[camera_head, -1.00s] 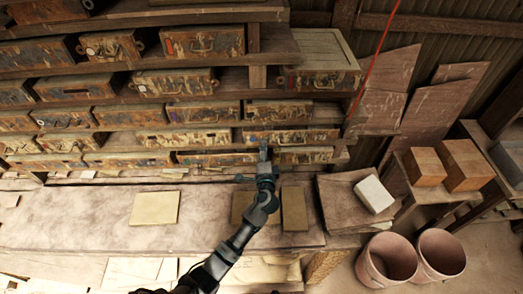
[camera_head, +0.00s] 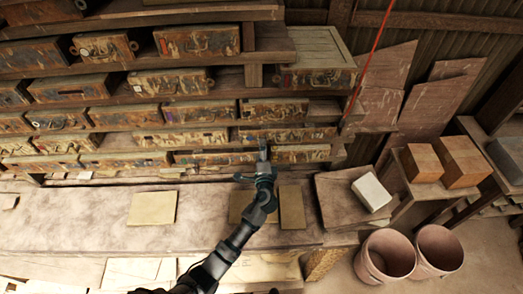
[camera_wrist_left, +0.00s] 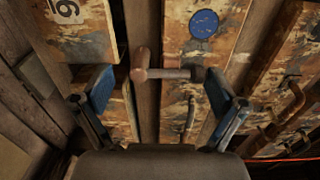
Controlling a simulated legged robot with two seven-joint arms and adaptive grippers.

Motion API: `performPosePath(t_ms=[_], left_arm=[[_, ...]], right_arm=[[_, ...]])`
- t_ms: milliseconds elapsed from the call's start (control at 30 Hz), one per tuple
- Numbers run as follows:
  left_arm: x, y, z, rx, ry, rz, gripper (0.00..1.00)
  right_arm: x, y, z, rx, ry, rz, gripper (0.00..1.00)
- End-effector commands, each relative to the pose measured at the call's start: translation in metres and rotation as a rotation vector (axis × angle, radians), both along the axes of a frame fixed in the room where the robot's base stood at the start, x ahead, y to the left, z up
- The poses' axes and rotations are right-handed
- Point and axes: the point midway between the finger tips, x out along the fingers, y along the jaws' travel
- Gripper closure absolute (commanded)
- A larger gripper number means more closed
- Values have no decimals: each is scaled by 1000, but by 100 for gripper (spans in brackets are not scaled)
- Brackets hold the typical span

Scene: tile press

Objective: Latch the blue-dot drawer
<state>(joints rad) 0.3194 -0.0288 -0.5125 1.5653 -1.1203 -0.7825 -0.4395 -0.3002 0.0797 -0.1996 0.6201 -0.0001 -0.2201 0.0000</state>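The blue-dot drawer (camera_wrist_left: 196,52) is in the upper middle of the left wrist view, with the round blue dot (camera_wrist_left: 204,24) on its worn, rust-stained front. A brownish T-shaped latch piece (camera_wrist_left: 140,72) with a dark-tipped bar lies across the gap beside this drawer. My left gripper (camera_wrist_left: 162,82) has its two blue-padded fingers apart, one on each side of the latch piece; contact is not clear. In the head view my left gripper (camera_head: 263,152) is at the lower drawers of the rack. I cannot make out the dot there. My right gripper is not in view.
A bench (camera_head: 60,215) runs below the rack, with flat tiles (camera_head: 153,208) on it. A white block (camera_head: 371,191), orange-brown blocks (camera_head: 421,162) and two buckets (camera_head: 388,255) are at the right. A red cord (camera_head: 376,50) hangs beside the rack.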

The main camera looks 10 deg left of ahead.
Motion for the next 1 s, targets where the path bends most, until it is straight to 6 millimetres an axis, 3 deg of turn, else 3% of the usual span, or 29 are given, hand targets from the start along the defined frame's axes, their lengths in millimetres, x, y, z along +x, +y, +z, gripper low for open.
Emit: performPosePath(t_ms=[367,800,1000], left_arm=[[-5,-1,3,-1,-5,0,5],[-91,-20,2,-2,-2,-1,5],[-113,-25,2,1,-3,-1,5]], right_arm=[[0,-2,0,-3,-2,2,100],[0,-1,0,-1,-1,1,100],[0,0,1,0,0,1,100]])
